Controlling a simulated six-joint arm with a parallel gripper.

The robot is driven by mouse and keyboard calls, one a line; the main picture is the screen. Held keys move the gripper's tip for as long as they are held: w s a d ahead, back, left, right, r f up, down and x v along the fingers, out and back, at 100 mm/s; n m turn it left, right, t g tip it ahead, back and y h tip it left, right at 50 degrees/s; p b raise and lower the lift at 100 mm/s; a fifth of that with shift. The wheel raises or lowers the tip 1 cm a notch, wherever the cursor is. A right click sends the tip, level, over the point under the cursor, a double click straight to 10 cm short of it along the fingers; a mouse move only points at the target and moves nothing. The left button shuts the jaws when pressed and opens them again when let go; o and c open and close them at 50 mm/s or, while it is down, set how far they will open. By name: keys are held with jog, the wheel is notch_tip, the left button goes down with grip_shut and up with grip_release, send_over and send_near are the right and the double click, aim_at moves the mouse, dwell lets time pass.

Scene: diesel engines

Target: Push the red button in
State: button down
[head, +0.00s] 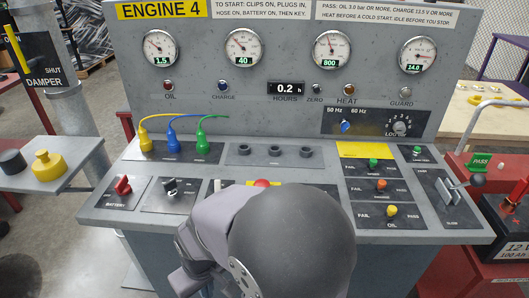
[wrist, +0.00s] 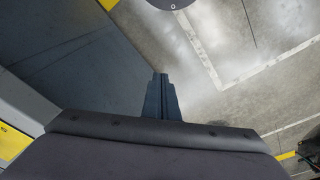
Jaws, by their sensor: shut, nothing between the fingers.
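The red button (head: 261,183) shows as a small red top at the middle of the sloped control panel in the head view. My arm covers the area just in front of it, so its base and how far it stands out are hidden. My gripper (wrist: 160,77) is shut and empty in the wrist view, its fingers together with bare concrete floor and a dark grey surface beyond them. In the head view my arm hides the fingertips. The wrist view shows no red button, and I cannot tell the gap between fingers and button.
Left of the button are a red battery switch (head: 123,186) and a key switch (head: 169,186). Yellow, blue and green plugs (head: 202,142) stand behind. Right are coloured toggles (head: 382,185) and a lever (head: 451,184). A side shelf (head: 75,160) holds a yellow knob-shaped part.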

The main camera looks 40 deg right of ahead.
jog(key=w+d+r+n+p, duration=0.1)
jog(key=w+d+r+p, duration=0.3)
jog(key=r+p, duration=0.3)
jog(key=w+d+r+n+p, duration=0.1)
jog(key=w+d+r+p, duration=0.3)
jog(key=r, duration=0.6)
jog(key=d+r+n, duration=0.2)
jog(key=d+r, duration=0.2)
jog(key=d, duration=0.3)
jog(key=d+r+n+y, duration=0.1)
jog(key=d+r+n, duration=0.1)
jog(key=d+r, duration=0.2)
jog(key=d+r+n+t+y, duration=0.1)
jog(key=d+r+n, duration=0.2)
jog(key=d, duration=0.7)
jog(key=shift+p+v, duration=0.45)
jog(key=shift+v, duration=0.3)
jog(key=shift+a, duration=0.1)
jog(key=p, duration=0.4)
send_over(261, 182)
jog(key=f, duration=1.2)
jog(key=shift+s+d, duration=0.3)
jog(key=shift+s, duration=0.05)
jog(key=shift+f+p, duration=0.4)
jog(key=shift+f, duration=0.4)
